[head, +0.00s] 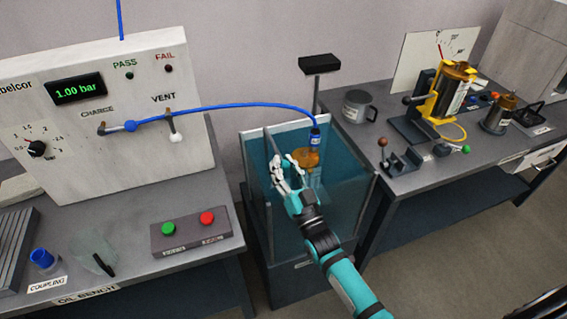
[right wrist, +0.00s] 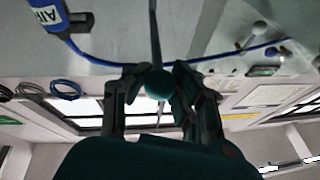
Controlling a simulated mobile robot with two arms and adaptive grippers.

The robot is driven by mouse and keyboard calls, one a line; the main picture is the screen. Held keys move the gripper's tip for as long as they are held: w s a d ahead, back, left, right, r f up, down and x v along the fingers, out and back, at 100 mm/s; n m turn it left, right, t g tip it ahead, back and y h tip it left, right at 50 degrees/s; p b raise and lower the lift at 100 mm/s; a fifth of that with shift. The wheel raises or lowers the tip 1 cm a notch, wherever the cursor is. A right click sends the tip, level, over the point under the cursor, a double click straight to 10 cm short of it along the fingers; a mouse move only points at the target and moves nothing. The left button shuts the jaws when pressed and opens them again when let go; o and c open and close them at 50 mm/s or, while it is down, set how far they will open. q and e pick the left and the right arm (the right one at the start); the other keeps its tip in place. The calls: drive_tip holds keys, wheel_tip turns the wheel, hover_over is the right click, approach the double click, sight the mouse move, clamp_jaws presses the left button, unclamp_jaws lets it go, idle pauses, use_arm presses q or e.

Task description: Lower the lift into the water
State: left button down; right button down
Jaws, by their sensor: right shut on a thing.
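The water tank (head: 342,205) is a glass-walled box with blue-tinted sides, standing between two benches. A tube with an orange top (head: 306,157) stands upright in it, its top near the rim. A blue air coupling (head: 315,138) sits on that top and shows in the right wrist view (right wrist: 47,14). My right gripper (head: 284,168) is at the tank, just left of the tube. In the right wrist view its fingers are shut on a dark teal ball knob (right wrist: 159,83) on a thin rod. The lift's lower part is hidden. My left gripper is out of view.
A blue hose (head: 225,106) arches from the panel reading 1.00 bar (head: 78,90) to the coupling. A button box (head: 190,231) stands on the left bench. A mug (head: 358,106) and a yellow-framed pump (head: 446,92) stand on the right bench. A black plate on a post (head: 319,65) rises behind the tank.

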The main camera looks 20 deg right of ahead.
drive_tip(key=shift+f, duration=0.35)
drive_tip(key=c, duration=1)
unclamp_jaws()
drive_tip(key=shift+s+r, duration=0.1)
drive_tip(key=shift+r, duration=0.1)
drive_tip(key=v, duration=1.2)
